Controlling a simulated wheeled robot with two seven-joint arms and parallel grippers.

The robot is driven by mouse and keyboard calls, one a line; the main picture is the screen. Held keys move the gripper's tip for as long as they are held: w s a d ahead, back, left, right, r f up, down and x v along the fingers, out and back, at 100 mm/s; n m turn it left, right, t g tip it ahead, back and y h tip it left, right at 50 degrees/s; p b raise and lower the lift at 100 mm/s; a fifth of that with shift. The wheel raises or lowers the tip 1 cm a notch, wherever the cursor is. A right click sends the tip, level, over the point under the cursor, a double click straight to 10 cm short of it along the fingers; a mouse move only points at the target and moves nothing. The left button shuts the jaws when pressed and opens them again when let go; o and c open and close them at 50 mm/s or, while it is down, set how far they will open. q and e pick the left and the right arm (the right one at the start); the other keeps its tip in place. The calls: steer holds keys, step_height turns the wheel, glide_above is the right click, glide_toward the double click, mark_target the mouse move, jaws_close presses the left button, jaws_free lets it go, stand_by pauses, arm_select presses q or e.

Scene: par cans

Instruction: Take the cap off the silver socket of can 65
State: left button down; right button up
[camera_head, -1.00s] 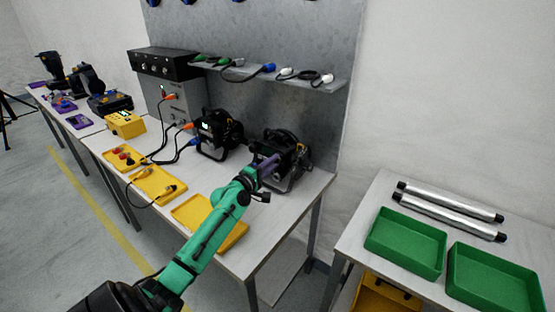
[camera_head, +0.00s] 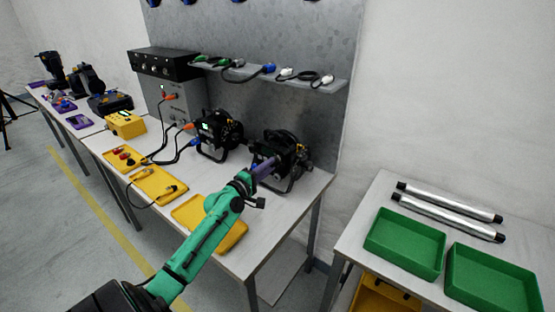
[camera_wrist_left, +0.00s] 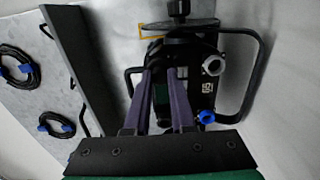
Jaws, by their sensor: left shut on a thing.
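The black par can (camera_head: 290,158) stands at the right end of the long table, and it fills the middle of the left wrist view (camera_wrist_left: 185,48). A white label on its back is too small to read surely. A silver-grey round socket (camera_wrist_left: 213,65) and a blue connector (camera_wrist_left: 206,116) are right of my fingers. My left gripper (camera_head: 266,166) is at the can's back, its purple fingers pointing at it. In the left wrist view the fingertips (camera_wrist_left: 160,72) are close together on a small dark piece, which looks like the cap. The fingers partly hide it. My right gripper is out of view.
A second par can (camera_head: 217,133) with cables stands to the left. Yellow trays (camera_head: 184,215) lie along the table's front. A shelf (camera_head: 318,83) with cables hangs behind. Green trays (camera_head: 378,244) and silver tubes (camera_head: 440,203) are on the right table.

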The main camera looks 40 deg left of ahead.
arm_select(q)
steer(key=shift+s, duration=1.8)
